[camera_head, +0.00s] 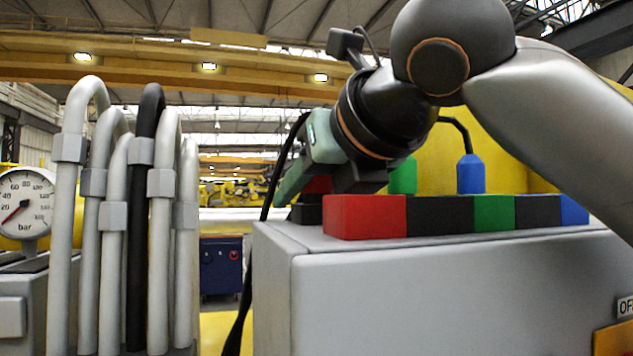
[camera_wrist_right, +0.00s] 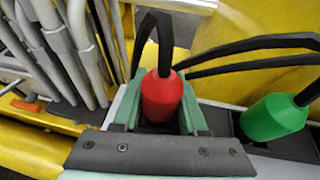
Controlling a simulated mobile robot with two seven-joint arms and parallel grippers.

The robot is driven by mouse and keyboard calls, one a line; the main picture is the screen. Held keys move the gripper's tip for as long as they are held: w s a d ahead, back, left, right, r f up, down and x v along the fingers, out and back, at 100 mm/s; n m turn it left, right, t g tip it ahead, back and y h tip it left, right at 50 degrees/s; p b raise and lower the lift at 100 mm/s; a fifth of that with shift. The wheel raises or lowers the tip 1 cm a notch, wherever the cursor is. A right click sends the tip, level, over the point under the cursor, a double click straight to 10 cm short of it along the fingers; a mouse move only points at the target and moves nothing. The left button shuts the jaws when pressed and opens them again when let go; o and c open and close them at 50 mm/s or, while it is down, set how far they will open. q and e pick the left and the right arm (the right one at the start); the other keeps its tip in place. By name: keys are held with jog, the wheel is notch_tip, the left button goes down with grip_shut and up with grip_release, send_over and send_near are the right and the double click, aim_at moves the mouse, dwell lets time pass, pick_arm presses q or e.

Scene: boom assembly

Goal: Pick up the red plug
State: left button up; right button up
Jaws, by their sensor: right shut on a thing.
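The red plug (camera_wrist_right: 162,97) stands between the green fingers of my right gripper (camera_wrist_right: 161,112) in the right wrist view, with a black cable leaving its top. My right gripper (camera_head: 318,183) is shut on it. In the head view only a small red part of the plug (camera_head: 318,185) shows beneath the gripper, just above a black block (camera_head: 307,211). The plug's lower end is hidden, so I cannot tell whether it sits in a socket. My left gripper is not in view.
A grey cabinet (camera_head: 450,290) carries a row of blocks with a red one (camera_head: 365,217) in front. A green plug (camera_head: 403,176) and a blue plug (camera_head: 470,173) stand behind. Grey pipes (camera_head: 68,220) and a pressure gauge (camera_head: 24,203) are at left.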

grip_shut()
jog(key=shift+r, duration=0.1)
jog(key=shift+r, duration=0.45)
notch_tip(320, 180, up, 2)
jog(key=d+r, duration=0.4)
jog(key=r, duration=0.1)
jog(key=shift+d+r, duration=0.2)
jog(key=shift+d, duration=0.05)
jog(key=d+r, duration=0.4)
jog(key=d, duration=0.5)
jog(key=shift+w+d+r, duration=0.25)
